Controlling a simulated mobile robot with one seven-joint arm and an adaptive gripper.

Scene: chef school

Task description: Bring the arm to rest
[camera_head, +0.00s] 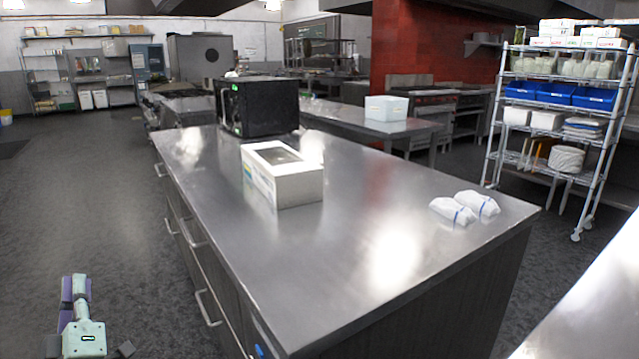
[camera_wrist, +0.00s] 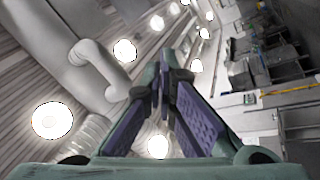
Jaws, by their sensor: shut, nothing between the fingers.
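My gripper (camera_wrist: 164,84) shows in the wrist view, with mint-green links and purple finger pads that converge at the tips. It is shut and holds nothing. The wrist view is tilted and looks up at the ceiling lights and ducts. In the head view part of my arm (camera_head: 84,338), mint-green and purple, shows at the lower left, over the floor and to the left of the steel counter (camera_head: 300,250). It is apart from the counter.
A wire shelf rack (camera_head: 600,130) stands at the right. The floor (camera_head: 80,200) left of the counter is clear.

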